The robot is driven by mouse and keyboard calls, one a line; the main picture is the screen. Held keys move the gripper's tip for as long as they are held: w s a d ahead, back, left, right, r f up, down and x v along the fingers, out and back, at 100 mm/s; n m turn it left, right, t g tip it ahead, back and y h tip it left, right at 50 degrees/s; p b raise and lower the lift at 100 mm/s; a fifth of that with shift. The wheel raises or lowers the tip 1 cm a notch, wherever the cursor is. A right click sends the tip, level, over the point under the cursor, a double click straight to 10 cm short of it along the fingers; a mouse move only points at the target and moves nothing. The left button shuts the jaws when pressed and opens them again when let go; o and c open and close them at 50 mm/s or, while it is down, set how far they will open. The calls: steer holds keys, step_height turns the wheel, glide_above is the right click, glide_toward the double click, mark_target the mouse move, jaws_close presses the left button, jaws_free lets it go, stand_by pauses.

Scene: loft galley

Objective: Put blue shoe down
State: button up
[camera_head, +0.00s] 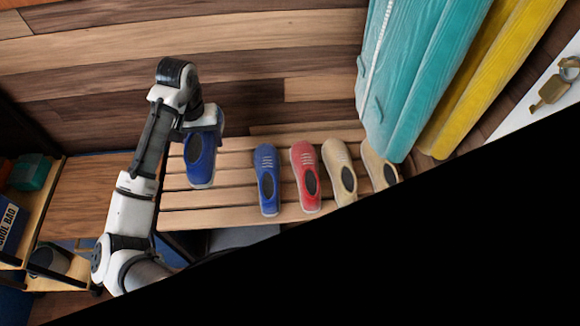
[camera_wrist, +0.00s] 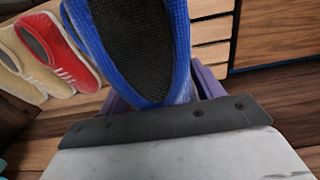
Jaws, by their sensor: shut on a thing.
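A blue shoe (camera_head: 201,158) hangs from my gripper (camera_head: 203,121) over the left part of a slatted wooden bench (camera_head: 230,216). The same shoe (camera_wrist: 140,45) fills the upper middle of the wrist view, close in front of the jaws. My gripper is shut on it; the fingertips are mostly hidden behind the shoe. In the head view I cannot tell whether the shoe touches the slats. A second blue shoe (camera_head: 267,180) rests on the bench to the right of the held one.
A red shoe (camera_head: 305,177) and two beige shoes (camera_head: 340,170) (camera_head: 379,171) stand in a row farther right on the bench. Teal (camera_head: 415,75) and yellow (camera_head: 492,80) boards lean behind its right end. A shelf (camera_head: 40,225) stands left. Bare slats lie between the blue shoes.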

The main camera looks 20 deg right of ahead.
steer(key=shift+w+d+r, duration=0.1)
steer(key=shift+d+r, duration=0.1)
step_height(320, 180, down, 20)
steer(key=b, duration=0.3)
stand_by(0.3)
steer(key=o, duration=1.1)
steer(key=shift+f, duration=0.15)
steer(key=shift+o, duration=0.3)
step_height(320, 180, up, 12)
